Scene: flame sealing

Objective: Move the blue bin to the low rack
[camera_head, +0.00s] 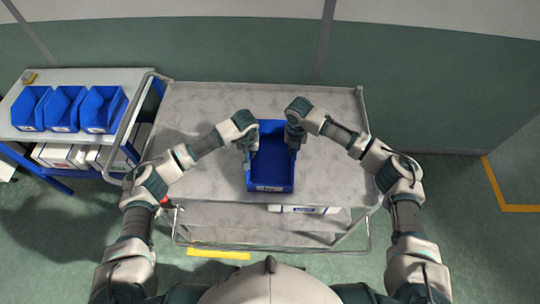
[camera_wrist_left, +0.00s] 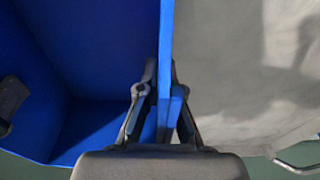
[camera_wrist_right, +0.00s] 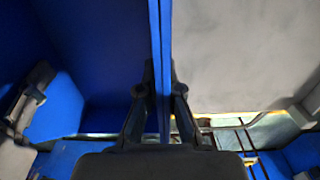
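The blue bin (camera_head: 270,168) is at the middle of the grey cart top (camera_head: 330,185), with its labelled end facing me. I cannot tell whether it rests on the top or is slightly raised. My left gripper (camera_head: 251,152) is at its left wall, and in the left wrist view its fingers close on both faces of that wall (camera_wrist_left: 166,40). My right gripper (camera_head: 293,143) is at its right wall, and in the right wrist view the fingers pinch that wall (camera_wrist_right: 160,35). A low rack (camera_head: 115,77) stands at the left.
Three blue bins (camera_head: 65,108) stand in a row on the rack, with white boxes (camera_head: 62,155) on the shelf below. The cart has raised handle rails (camera_head: 130,130) and a lower shelf with a box (camera_head: 300,209). The cart top is clear on both sides of the bin.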

